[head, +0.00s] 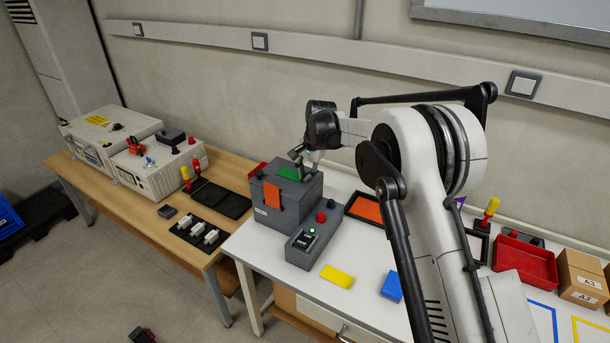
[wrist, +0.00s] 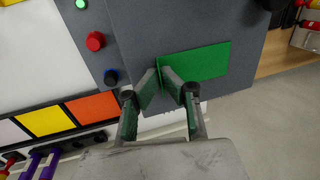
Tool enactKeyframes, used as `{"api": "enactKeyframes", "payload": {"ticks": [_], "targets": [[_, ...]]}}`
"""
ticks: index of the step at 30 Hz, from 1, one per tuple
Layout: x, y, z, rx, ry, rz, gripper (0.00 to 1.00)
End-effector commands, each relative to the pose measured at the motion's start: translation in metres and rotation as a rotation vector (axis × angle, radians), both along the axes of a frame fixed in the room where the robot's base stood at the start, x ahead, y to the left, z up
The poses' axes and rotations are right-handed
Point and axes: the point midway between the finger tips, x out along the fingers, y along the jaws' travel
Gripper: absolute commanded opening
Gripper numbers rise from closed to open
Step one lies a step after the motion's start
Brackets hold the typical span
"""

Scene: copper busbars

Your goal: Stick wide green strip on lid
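A wide green strip (wrist: 208,64) lies on the flat grey lid (wrist: 205,25) of a grey box; the strip (head: 289,174) also shows on top of the box (head: 286,211) in the head view. My gripper (wrist: 159,69) points down at the strip's left end in the wrist view, with its fingertips close together at or just above it. No gap big enough for an object shows between the tips. In the head view my gripper (head: 298,157) is over the lid, beside the strip. Exact contact between tips and strip cannot be told.
A yellow piece (head: 337,276) and a blue piece (head: 392,287) lie on the white table. A red bin (head: 524,260) stands at right.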

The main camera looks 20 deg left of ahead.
Motion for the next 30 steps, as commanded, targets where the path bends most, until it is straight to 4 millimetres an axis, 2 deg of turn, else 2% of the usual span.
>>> {"api": "enactKeyframes", "payload": {"ticks": [4, 10, 18, 22, 26, 30], "targets": [[0.0, 0.0, -0.001, -0.001, 0.0, 0.0, 0.0], [0.0, 0.0, -0.001, -0.001, 0.0, 0.0, 0.27], [0.0, -0.001, 0.0, -0.001, 0.0, 0.0, 0.27], [0.0, -0.002, 0.007, 0.0, 0.0, -0.001, 0.27], [-0.001, -0.006, 0.025, 0.0, 0.0, -0.001, 0.27], [-0.003, -0.012, 0.053, 0.0, 0.0, -0.001, 0.27]]}}
